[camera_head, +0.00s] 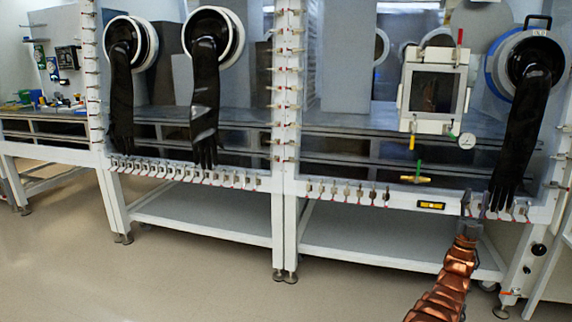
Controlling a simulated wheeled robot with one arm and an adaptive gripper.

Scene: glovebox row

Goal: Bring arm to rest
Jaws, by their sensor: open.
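My copper-coloured arm (446,290) reaches up from the bottom edge at the right. My gripper (474,203) is at its end, small and grey, in front of the glovebox's lower frame. It is open and I see nothing held in it. The fingertips blend with the clamps behind them. A long black glove (522,135) hangs from the right port, its fingers just right of my gripper. I cannot tell whether they touch.
The white glovebox row (230,192) crosses the view, with clamps along its lower edge. Two more black gloves (122,95) (206,100) hang at the left. A square hatch (410,92) sits left of the right port. Low shelves (390,248) stand below. The beige floor (180,280) is clear at the front left.

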